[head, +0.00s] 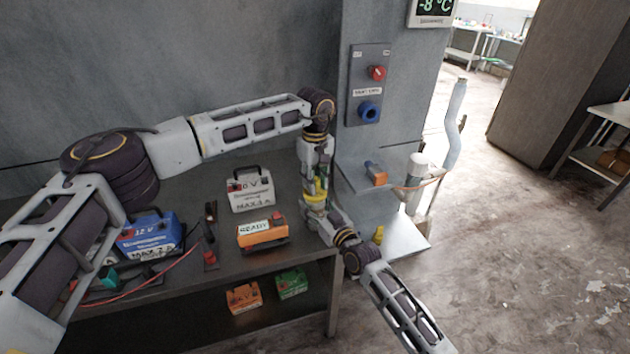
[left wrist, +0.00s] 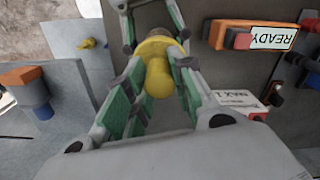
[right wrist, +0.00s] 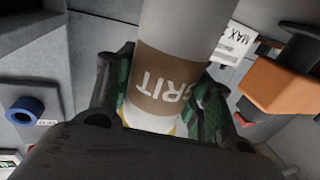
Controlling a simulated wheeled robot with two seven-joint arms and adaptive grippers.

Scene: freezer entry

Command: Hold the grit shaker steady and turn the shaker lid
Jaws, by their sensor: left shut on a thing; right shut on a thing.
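The grit shaker (right wrist: 165,75) is a pale cylinder with a brown band marked GRIT. In the right wrist view it stands between the fingers of my right gripper (right wrist: 165,100), which is shut on it. The yellow shaker lid (left wrist: 158,72) has a rounded knob, and my left gripper (left wrist: 155,62) is shut on it. In the head view the yellow lid (head: 317,187) shows between the two wrists, with my left gripper (head: 316,180) above and my right gripper (head: 318,208) below. The shaker body is mostly hidden there by the grippers.
On the bench stand a blue 12 V box (head: 150,238), a white 6 V box (head: 249,190) and an orange READY box (head: 263,233). A red wire runs at the left. The wall panel (head: 369,85) has a red and a blue knob. Floor is clear at right.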

